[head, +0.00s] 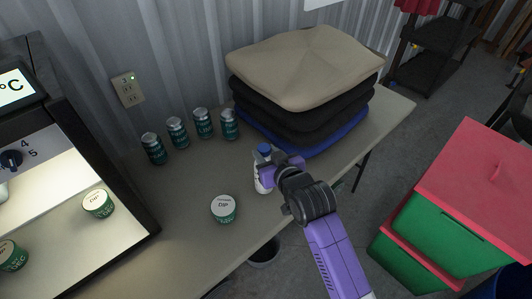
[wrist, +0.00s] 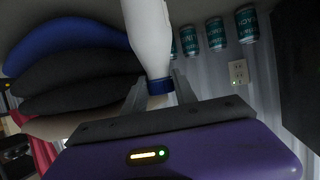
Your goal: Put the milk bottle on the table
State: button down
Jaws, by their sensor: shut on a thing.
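The milk bottle (head: 260,183) is white with a blue cap and stands upright at the table's front part in the head view. In the wrist view the bottle (wrist: 149,38) shows upside down, with its cap between my fingers. My gripper (head: 267,160) is shut on the bottle near its top; it also shows in the wrist view (wrist: 159,88). The table (head: 180,213) is beige, and the bottle is over its surface near the front edge. Whether the bottle's base touches the table is hard to tell.
A dip tub (head: 224,209) stands left of the bottle. Several green cans (head: 203,124) line the wall. A stack of folded cushions (head: 305,70) fills the back right. An oven-like appliance (head: 95,150) is at left. Red-lidded green bins (head: 440,220) stand right on the floor.

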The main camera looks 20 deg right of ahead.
jog(key=c, duration=1)
grip_release()
jog(key=shift+f, duration=0.1)
jog(key=shift+s+r, duration=0.15)
jog(key=shift+r, duration=0.1)
jog(key=v, duration=1.1)
jog(key=shift+s+r, duration=0.2)
jog(key=shift+s, duration=0.1)
jog(key=s+f, duration=0.3)
jog(key=s, duration=0.5)
jog(key=s+f, duration=0.2)
jog(key=s, duration=0.6)
jog(key=s+r, duration=0.2)
jog(key=s, duration=0.6)
jog(key=s+r+t, duration=0.1)
jog(key=s+r, duration=0.2)
jog(key=s, duration=0.5)
jog(key=shift+s+a, duration=0.3)
